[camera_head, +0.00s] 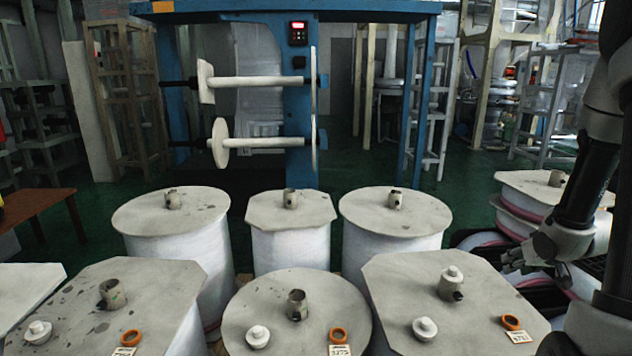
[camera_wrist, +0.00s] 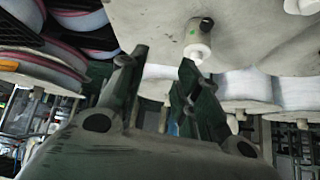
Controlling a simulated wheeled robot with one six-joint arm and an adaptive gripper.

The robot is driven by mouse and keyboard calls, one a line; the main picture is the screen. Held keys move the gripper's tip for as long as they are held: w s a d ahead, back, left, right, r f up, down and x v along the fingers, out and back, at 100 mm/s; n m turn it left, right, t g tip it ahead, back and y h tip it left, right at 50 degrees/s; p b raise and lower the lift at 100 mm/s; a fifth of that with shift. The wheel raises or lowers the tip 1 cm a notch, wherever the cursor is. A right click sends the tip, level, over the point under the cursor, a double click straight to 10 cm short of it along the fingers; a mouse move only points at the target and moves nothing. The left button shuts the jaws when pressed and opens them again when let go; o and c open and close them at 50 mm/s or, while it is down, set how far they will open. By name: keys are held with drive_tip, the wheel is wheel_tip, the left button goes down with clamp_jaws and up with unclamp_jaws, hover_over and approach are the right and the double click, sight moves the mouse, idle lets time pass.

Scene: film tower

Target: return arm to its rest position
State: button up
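My arm comes down along the right edge of the head view, dark and grey. My gripper (camera_head: 520,260) hangs at the right, beside the front right drum lid (camera_head: 415,285) and near the stacked reels on the right. In the wrist view my gripper (camera_wrist: 158,68) shows two dark fingers spread apart with nothing between them. It is open and empty. The wrist picture appears upside down, with a drum lid (camera_wrist: 255,30) and its stub and white plug (camera_wrist: 198,45) close beyond the fingers.
Several white drums stand in two rows, including a back middle drum (camera_head: 290,245). White plugs, orange rings (camera_head: 338,335) and tags lie on the front lids. A blue machine (camera_head: 297,95) with two spindles stands behind. Stacked reels (camera_head: 515,215) crowd the right.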

drive_tip(key=s+a+r+g+h, duration=0.1)
drive_tip(key=s+a+r, duration=0.15)
drive_tip(key=r, duration=0.55)
drive_tip(key=s+a+r+g+h, duration=0.1)
drive_tip(key=s+a+r, duration=0.1)
drive_tip(key=s+r, duration=0.35)
drive_tip(key=s+a+r+g+y, duration=0.1)
drive_tip(key=s+a+r, duration=0.3)
drive_tip(key=s, duration=0.3)
drive_tip(key=s+a+r+n+y, duration=0.1)
drive_tip(key=s+a+r, duration=0.3)
drive_tip(key=s+a, duration=0.3)
drive_tip(key=shift+s+a+g, duration=0.3)
drive_tip(key=shift+s+g, duration=0.1)
drive_tip(key=shift+s, duration=0.2)
